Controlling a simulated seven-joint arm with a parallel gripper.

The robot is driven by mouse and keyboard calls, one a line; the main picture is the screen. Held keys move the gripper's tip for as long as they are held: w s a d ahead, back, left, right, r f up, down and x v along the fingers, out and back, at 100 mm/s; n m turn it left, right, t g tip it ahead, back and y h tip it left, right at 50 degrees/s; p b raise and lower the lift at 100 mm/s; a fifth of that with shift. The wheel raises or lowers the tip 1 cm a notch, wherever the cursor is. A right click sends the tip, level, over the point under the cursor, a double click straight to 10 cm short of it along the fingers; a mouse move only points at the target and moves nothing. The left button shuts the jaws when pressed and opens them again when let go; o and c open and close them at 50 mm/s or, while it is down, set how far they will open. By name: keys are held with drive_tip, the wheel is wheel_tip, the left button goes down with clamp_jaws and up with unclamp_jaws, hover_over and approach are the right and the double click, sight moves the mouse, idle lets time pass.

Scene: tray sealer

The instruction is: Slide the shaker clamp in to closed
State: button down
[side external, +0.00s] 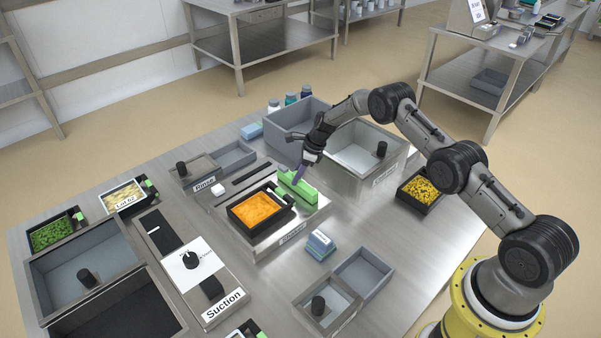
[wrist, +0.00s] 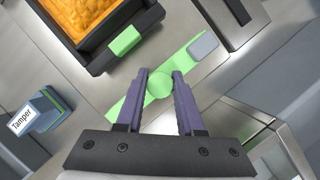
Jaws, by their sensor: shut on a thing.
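The shaker clamp is a green bar (side external: 297,188) along the far right side of the shaker plate (side external: 262,248). The wrist view shows it as a slanted green bar (wrist: 195,52) with a round green knob and a grey pad at one end. A black tray (side external: 237,223) of orange food (side external: 256,209) sits on the plate, and a gap shows between it and the bar. My gripper (side external: 299,178) points down at the clamp. In the wrist view its purple fingers (wrist: 159,77) are shut on the clamp's knob, one on each side.
A steel-sided bin with a black knob (side external: 382,149) stands close behind on the right. A blue-grey block (side external: 319,243) labelled Tamper is in front of the shaker. Black trays of yellow (side external: 421,190) and green food (side external: 50,235) stand at the sides. Bare steel lies right of the shaker.

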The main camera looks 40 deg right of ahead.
drive_tip(key=c, duration=0.5)
unclamp_jaws()
drive_tip(key=shift+d+r, duration=0.1)
drive_tip(key=v, duration=1.3)
drive_tip(key=shift+s+d+r, duration=0.1)
drive_tip(key=shift+s+r, duration=0.05)
drive_tip(key=shift+r, duration=0.1)
